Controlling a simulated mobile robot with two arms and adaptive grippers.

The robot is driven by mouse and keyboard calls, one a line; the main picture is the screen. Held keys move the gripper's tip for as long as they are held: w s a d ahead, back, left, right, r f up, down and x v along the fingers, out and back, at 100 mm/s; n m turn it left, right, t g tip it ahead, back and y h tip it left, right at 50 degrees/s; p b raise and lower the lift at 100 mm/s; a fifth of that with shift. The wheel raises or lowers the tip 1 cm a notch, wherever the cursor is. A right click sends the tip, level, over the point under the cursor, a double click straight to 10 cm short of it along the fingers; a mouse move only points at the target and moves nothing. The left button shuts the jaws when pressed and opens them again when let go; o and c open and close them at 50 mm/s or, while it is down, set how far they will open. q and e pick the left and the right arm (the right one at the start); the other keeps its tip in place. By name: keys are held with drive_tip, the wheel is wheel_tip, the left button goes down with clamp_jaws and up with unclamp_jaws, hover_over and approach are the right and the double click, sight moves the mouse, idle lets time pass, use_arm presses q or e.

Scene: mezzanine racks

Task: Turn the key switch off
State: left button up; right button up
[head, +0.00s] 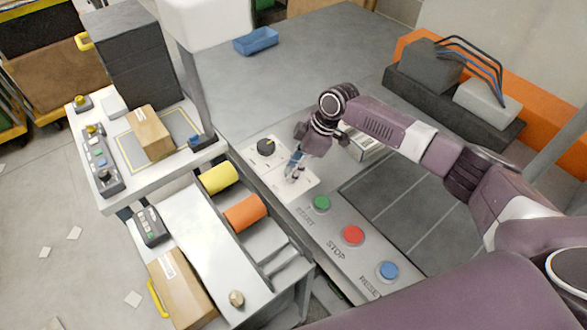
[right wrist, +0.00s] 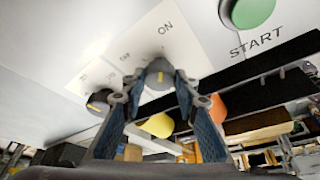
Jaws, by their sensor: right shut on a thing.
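The key switch (right wrist: 158,72) sits on a white panel, which in the head view (head: 266,176) is at the far end of the button console. It shows in the right wrist view as a round grey knob with a yellowish mark, near the printed word ON. My right gripper (right wrist: 160,84) is shut on it, with one blue-padded finger on each side. In the head view my right gripper (head: 294,168) comes down over the panel and hides most of the switch. The key's exact angle is hard to tell. My left gripper is not in view.
A black rotary knob (head: 267,147) is beside the gripper on the panel. Green START (head: 321,204), red STOP (head: 353,235) and blue (head: 388,271) buttons line the console towards me. Yellow (head: 219,178) and orange (head: 245,211) rolls lie to the left.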

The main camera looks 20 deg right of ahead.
drive_tip(key=n+b, duration=0.1)
drive_tip(key=n+g+b, duration=0.1)
drive_tip(key=n+b, duration=0.1)
drive_tip(key=n, duration=0.1)
drive_tip(key=shift+w+f+g+b, duration=0.1)
drive_tip(key=shift+w+g+b, duration=0.15)
drive_tip(key=shift+g+b, duration=0.1)
drive_tip(key=n+g+b, duration=0.1)
drive_tip(key=n+b, duration=0.1)
drive_tip(key=n+g+b, duration=0.1)
drive_tip(key=n+b, duration=0.2)
drive_tip(key=shift+w+a+n, duration=0.15)
drive_tip(key=shift+n, duration=0.15)
drive_tip(key=n+g+h+b, duration=0.1)
drive_tip(key=n+b, duration=0.1)
drive_tip(key=n, duration=0.1)
drive_tip(key=shift+n+b, duration=0.3)
drive_tip(key=shift+b, duration=0.05)
drive_tip(key=shift+a+r+n+g+h+b, duration=0.15)
drive_tip(key=shift+n+g+h+b, duration=0.25)
drive_tip(key=shift+n, duration=0.5)
drive_tip(key=shift+d+r+n+g+h+b, duration=0.1)
drive_tip(key=shift+n+h+b, duration=0.1)
drive_tip(key=shift+n+b, duration=0.55)
drive_tip(key=shift+n, duration=0.35)
drive_tip(key=o, duration=1.1)
drive_tip(key=shift+r, duration=5)
